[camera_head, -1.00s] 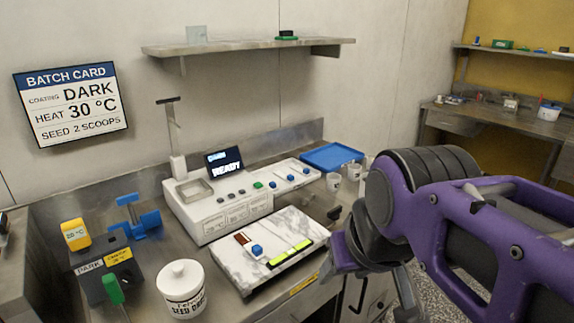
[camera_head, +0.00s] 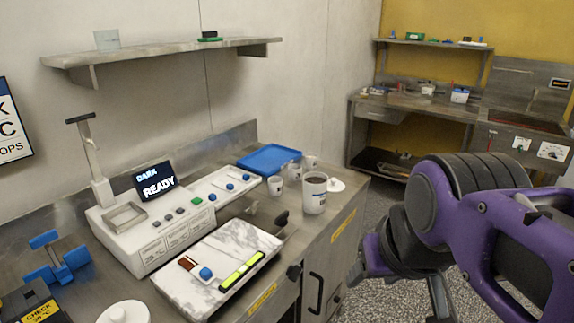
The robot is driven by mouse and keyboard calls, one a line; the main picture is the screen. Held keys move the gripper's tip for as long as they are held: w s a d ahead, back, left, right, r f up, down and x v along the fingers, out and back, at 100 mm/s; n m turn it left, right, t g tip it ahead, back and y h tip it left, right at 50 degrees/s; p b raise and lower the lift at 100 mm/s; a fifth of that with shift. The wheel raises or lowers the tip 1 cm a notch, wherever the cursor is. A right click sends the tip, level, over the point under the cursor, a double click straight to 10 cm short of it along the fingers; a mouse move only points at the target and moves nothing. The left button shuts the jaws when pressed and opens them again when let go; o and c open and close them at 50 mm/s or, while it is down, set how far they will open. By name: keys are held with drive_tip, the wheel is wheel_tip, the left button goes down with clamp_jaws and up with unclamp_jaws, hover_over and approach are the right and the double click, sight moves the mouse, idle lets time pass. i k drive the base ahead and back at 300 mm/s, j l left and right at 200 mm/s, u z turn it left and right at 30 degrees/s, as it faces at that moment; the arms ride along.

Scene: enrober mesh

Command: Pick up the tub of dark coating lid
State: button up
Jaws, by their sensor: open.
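A white round lid with a small knob (camera_head: 336,185) lies on the bench near its right end, just behind a white tub with a dark brown top (camera_head: 314,193). The tub stands upright and open, and its printed label is too small to read. The tub hides part of the lid's left edge. My gripper (camera_head: 402,285) is at lower right, in front of the bench end and apart from the lid and tub. It is open and nothing shows in it; its fingers are partly hidden by my purple arm.
Several small white cups (camera_head: 275,185) and a blue tray (camera_head: 270,158) are behind the tub. A machine reading DARK READY (camera_head: 155,187) and a marble slab (camera_head: 220,258) stand left. Another white lidded pot (camera_head: 124,312) is at the bottom edge. Floor is open right of the bench.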

sight(335, 185)
drive_tip(key=i+l+u, duration=0.1)
drive_tip(key=u, duration=0.35)
drive_tip(key=l+u, duration=0.15)
drive_tip(key=u, duration=0.3)
drive_tip(key=i+l+u, duration=0.1)
drive_tip(key=l+u, duration=0.15)
drive_tip(key=i+l+u, duration=0.1)
drive_tip(key=l+u, duration=0.15)
drive_tip(key=l, duration=0.25)
drive_tip(key=i+l+u, duration=0.1)
drive_tip(key=l+u, duration=0.2)
drive_tip(key=l, duration=1.35)
